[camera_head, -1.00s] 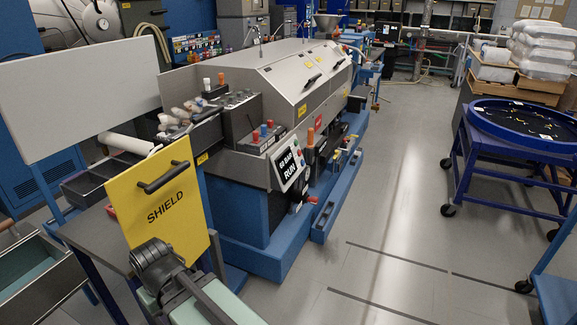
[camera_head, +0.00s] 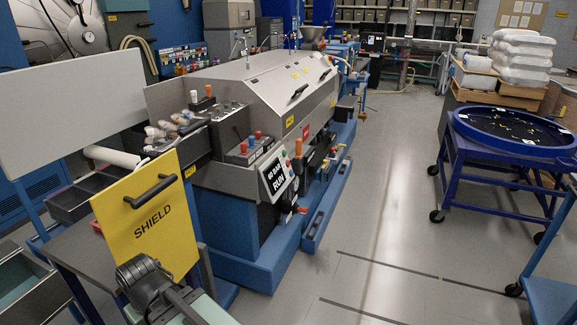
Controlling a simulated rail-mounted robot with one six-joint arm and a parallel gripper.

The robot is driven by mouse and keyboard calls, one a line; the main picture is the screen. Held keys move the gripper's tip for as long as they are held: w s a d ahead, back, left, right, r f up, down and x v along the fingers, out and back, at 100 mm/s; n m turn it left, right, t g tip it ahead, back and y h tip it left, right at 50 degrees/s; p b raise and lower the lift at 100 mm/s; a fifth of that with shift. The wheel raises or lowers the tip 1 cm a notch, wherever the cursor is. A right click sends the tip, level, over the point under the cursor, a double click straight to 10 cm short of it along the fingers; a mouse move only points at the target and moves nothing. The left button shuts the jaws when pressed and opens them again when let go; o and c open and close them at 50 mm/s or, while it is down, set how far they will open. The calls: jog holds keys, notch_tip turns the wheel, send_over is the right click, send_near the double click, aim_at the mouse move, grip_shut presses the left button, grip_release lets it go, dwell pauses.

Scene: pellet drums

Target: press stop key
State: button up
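No key marked stop can be read in this view. A tilted black display (camera_head: 273,178) on the front of the grey and blue machine reads "60 BAR RUN". Small keys on the pale panel beside the display are too small to tell apart. A red knob (camera_head: 302,210) sticks out low beside the panel.
A yellow shield plate (camera_head: 146,215) with a black handle stands at the front left. A blue cart (camera_head: 470,185) with a round tray is at the right. Open floor (camera_head: 375,225) lies between machine and cart.

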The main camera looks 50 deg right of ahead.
grip_shut()
dwell(1.6)
